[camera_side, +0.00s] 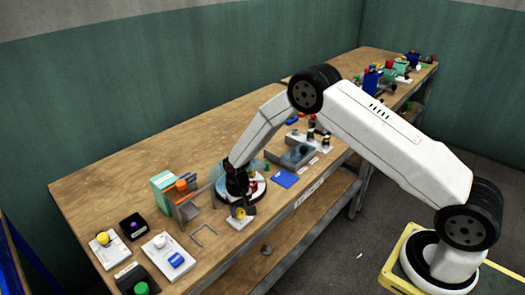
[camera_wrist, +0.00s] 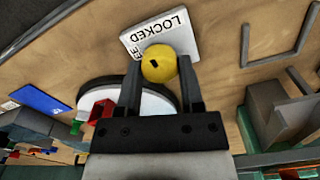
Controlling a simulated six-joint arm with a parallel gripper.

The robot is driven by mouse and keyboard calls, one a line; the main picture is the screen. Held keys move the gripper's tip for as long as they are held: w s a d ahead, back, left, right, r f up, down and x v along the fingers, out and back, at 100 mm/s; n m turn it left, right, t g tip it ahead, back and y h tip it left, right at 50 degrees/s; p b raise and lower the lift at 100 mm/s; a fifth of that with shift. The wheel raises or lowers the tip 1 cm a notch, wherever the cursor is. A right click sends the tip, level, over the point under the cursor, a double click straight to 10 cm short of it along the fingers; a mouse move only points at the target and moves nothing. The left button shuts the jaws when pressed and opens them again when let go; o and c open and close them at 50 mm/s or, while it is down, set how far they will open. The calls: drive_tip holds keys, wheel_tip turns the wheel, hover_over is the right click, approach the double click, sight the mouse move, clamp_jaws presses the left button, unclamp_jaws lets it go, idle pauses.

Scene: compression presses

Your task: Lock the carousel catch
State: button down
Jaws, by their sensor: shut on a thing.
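The carousel catch is a round yellow knob (camera_wrist: 159,64) with a small dark mark, on a white plate (camera_wrist: 180,28) that reads LOCKED. The rest of the plate's lettering is partly hidden by the knob. My gripper (camera_wrist: 159,88) is shut on the yellow knob, one dark finger on each side.
A thin grey metal bracket (camera_side: 203,236) lies left of the catch in the side view. A blue card (camera_side: 285,178) lies right of the carousel.

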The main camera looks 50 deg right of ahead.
sight(240, 211)
drive_tip(key=shift+c, duration=1.1)
unclamp_jaws()
drive_tip(key=shift+r, duration=0.15)
drive_tip(key=shift+r, duration=3.8)
drive_tip(key=shift+r, duration=0.1)
drive_tip(key=shift+s+r, duration=0.4)
drive_tip(key=shift+r, duration=0.15)
drive_tip(key=s+r+n+t, duration=0.1)
drive_tip(key=s+r, duration=0.2)
drive_tip(key=s, duration=0.4)
drive_tip(key=s+d+r+n, duration=0.1)
drive_tip(key=s+r, duration=0.3)
drive_tip(key=s, duration=0.3)
drive_tip(key=s+r+n+t, duration=0.1)
drive_tip(key=s+r, duration=0.3)
drive_tip(key=s, duration=0.4)
drive_tip(key=shift+d+t, duration=0.15)
drive_tip(key=shift+t, duration=0.15)
